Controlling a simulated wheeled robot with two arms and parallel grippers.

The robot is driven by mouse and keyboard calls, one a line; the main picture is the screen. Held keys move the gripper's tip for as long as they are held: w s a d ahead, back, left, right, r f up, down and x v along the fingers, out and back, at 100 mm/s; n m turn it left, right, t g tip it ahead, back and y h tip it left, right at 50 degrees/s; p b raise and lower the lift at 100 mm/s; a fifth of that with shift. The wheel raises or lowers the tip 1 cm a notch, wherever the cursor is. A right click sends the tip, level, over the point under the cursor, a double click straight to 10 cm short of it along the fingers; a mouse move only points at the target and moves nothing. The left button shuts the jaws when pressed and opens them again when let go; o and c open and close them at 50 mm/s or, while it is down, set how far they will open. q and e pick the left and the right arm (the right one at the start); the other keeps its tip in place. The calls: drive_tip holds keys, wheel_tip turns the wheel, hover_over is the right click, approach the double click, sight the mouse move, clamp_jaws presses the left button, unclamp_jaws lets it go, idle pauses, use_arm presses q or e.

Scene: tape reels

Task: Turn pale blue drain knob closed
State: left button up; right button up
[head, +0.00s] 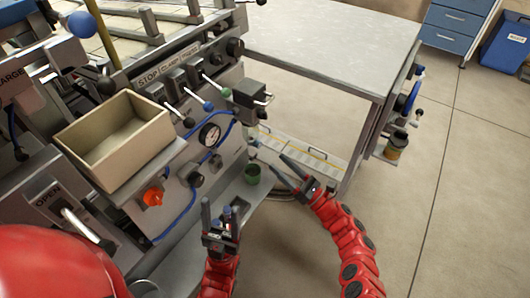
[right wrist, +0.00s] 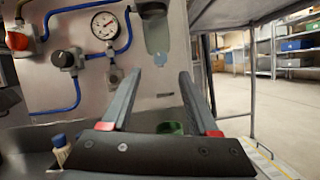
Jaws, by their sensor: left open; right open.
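The pale blue drain knob (right wrist: 160,59) shows in the right wrist view at the bottom of a hanging grey bowl (right wrist: 156,34), just above and between my fingertips. In the head view it is too small to make out surely. My right gripper (head: 275,162) is open and empty, its fingers pointing toward the panel near the green cup (head: 252,174); in the right wrist view both fingers (right wrist: 160,82) stand apart, below the knob and not seen touching it. My left gripper (head: 222,207) is open over the ledge, lower left of the cup.
A pressure gauge (head: 209,134), an orange knob (head: 153,196) and blue hoses crowd the panel. A beige bin (head: 115,140) sits at left. A blue-capped item (right wrist: 59,143) stands on the ledge.

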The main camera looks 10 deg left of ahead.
sight(260, 146)
drive_tip(key=b+x, duration=0.1)
drive_tip(key=x, duration=0.5)
drive_tip(key=shift+a+f+b, duration=0.1)
drive_tip(key=shift+f+b, duration=0.05)
drive_tip(key=shift+b, duration=0.2)
drive_tip(key=shift+w+a+r, duration=0.25)
drive_tip(key=shift+a, duration=0.1)
drive_tip(key=shift+c, duration=0.2)
clamp_jaws()
